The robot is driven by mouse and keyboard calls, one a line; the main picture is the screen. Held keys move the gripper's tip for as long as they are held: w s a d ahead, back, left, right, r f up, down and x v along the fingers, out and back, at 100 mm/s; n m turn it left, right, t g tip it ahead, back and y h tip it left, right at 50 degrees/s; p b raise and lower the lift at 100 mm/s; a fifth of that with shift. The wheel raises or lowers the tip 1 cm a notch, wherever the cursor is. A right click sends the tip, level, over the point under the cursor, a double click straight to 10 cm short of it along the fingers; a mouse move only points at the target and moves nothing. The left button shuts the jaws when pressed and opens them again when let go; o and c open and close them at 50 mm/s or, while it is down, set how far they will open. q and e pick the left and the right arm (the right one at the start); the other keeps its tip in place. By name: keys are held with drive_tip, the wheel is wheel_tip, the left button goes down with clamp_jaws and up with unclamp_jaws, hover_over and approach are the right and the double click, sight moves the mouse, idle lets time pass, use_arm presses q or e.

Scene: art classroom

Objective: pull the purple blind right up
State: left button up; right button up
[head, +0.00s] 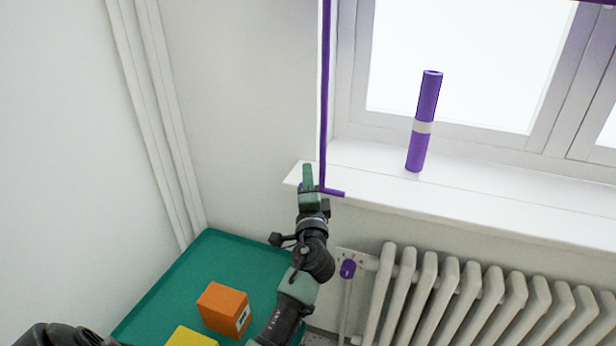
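Only a thin purple strip, likely the lower edge of the purple blind (597,2), shows at the top right; the rest is out of view. A thin purple rod or cord (325,90) hangs down left of the window. It ends in a short sideways bar (334,193) at the sill's left end. My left gripper (307,178) has its green fingers pointing up at the rod's lower end, just left of it in the picture. The fingers overlap in this view, so I cannot tell whether they hold the rod. My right gripper is not in view.
A purple tube with a pale band (428,105) stands on the white windowsill (480,200). A radiator (470,300) with a purple knob (347,268) is below. An orange box (224,309) and a yellow thing (190,337) rest on a green surface (185,275).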

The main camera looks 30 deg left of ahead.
use_arm(q)
clamp_jaws()
idle(1.4)
